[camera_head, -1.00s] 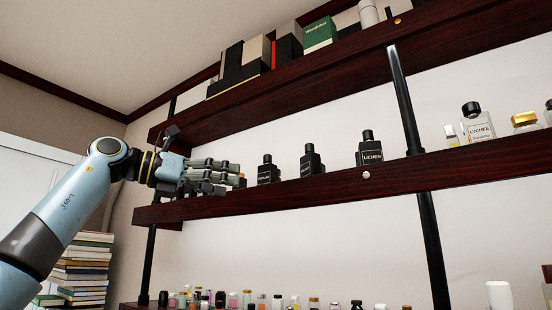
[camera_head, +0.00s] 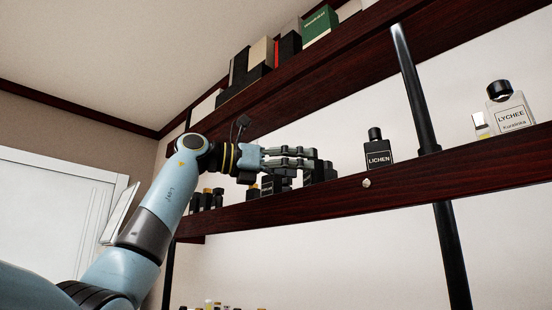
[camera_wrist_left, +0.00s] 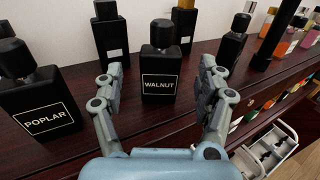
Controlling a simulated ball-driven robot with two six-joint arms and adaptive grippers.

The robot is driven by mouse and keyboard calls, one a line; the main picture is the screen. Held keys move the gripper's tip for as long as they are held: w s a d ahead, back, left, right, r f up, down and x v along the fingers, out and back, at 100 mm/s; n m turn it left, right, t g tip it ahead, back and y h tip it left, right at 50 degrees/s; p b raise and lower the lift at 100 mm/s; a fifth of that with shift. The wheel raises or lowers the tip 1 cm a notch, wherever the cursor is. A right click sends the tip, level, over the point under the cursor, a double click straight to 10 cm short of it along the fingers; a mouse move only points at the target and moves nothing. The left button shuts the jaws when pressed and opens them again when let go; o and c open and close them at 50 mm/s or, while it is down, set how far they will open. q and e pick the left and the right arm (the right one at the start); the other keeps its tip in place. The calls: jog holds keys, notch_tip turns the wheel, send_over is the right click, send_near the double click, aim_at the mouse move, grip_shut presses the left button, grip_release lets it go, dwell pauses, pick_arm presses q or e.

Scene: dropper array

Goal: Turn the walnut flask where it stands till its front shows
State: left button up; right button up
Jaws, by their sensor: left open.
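The walnut flask (camera_wrist_left: 159,72) is black with a black round cap and stands upright on the dark wooden shelf (camera_wrist_left: 150,133). Its framed WALNUT label faces the left wrist camera. My left gripper (camera_wrist_left: 158,88) is open, with one finger on each side of the flask's lower body; contact is not clear. In the head view my left gripper (camera_head: 325,163) reaches across dark flasks on the shelf and partly hides them, so I cannot tell there which one is the walnut flask. My right gripper is in no view.
The poplar flask (camera_wrist_left: 40,105) stands close left of my fingers. Another black flask (camera_wrist_left: 110,35) stands behind, and one more (camera_wrist_left: 233,42) at the right. The lichen flask (camera_head: 378,153) stands farther right, before a black post (camera_head: 414,85). An upper shelf (camera_head: 340,60) runs overhead.

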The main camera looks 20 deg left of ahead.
pick_arm(q)
jog(key=p+x, duration=0.1)
jog(key=x, duration=0.2)
jog(key=shift+w+d+r, duration=0.1)
jog(key=shift+w+d, duration=0.15)
jog(key=shift+d, duration=0.1)
jog(key=shift+w+d, duration=0.2)
jog(key=shift+w, duration=0.1)
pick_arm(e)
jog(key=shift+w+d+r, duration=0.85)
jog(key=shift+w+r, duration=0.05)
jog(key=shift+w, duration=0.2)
pick_arm(q)
jog(key=shift+c, duration=0.3)
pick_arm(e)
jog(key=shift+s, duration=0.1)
